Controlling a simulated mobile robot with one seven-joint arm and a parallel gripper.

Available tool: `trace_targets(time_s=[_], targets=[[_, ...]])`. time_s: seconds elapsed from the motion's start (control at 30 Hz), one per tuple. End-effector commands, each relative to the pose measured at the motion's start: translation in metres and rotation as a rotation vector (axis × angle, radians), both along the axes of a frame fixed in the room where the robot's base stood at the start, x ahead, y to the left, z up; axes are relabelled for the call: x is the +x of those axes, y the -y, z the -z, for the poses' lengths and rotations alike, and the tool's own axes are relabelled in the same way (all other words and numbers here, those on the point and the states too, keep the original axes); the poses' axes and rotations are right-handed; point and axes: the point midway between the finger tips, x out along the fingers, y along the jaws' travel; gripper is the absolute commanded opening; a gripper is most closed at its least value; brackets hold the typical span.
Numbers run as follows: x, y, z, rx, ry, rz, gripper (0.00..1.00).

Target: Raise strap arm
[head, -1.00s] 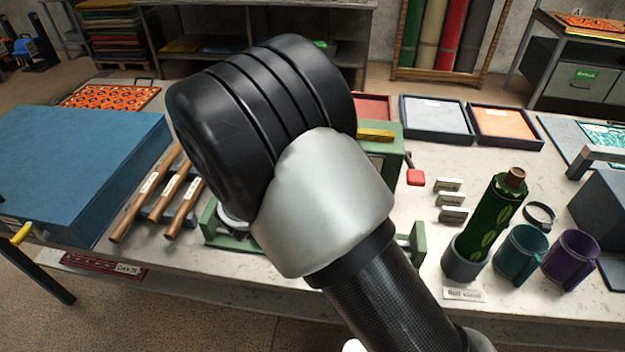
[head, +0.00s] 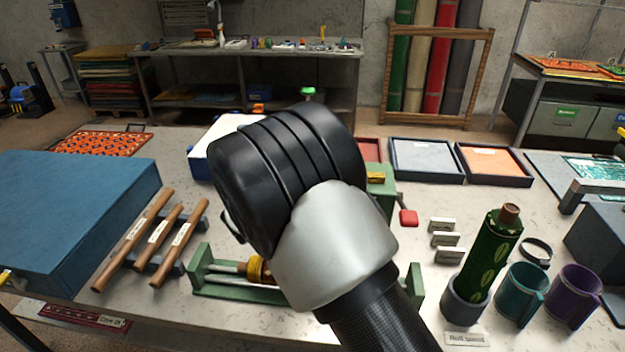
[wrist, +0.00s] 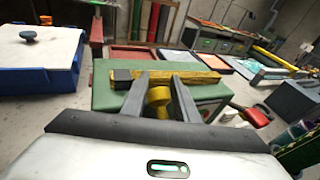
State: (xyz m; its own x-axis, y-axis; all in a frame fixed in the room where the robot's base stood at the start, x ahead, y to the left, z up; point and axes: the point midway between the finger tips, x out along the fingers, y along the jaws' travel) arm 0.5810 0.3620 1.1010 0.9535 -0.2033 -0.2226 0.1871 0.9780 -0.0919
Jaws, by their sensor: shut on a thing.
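The green machine (head: 381,200) stands on the table, partly hidden behind my arm in the head view. In the wrist view its green top (wrist: 112,94) fills the middle. A yellow bar with a dark end block (wrist: 185,77), which looks like the strap arm, lies across that top. My gripper (wrist: 158,90) has both fingers at this bar, with a round yellow piece (wrist: 157,97) between them. It is shut on the yellow part; the exact contact is hard to see. My arm hides the gripper in the head view.
A red knob (head: 408,217) sits right of the machine. Trays (head: 427,178), a green patterned roll (head: 490,250) and mugs (head: 521,292) stand to the right. Wooden-handled tools (head: 155,238) and a blue box (head: 75,210) are at left. A green cradle (head: 205,275) lies in front.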

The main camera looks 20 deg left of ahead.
Motion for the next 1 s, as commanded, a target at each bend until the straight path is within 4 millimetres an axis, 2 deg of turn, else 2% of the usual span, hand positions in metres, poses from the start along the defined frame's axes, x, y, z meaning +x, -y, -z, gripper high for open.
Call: trace_targets(time_s=[0.03,0.27,0.3,0.4,0.83,1.0], targets=[[-0.005,-0.003,0.013,-0.002,-0.025,-0.011,0.0],[-0.006,-0.003,0.014,-0.002,-0.026,-0.011,0.0],[-0.006,-0.003,0.014,-0.002,-0.026,-0.011,0.31],[-0.006,-0.003,0.014,-0.002,-0.027,-0.01,0.44],[-0.004,0.001,0.014,-0.002,-0.025,-0.001,0.44],[-0.02,-0.004,0.009,-0.001,-0.022,-0.005,0.44]])
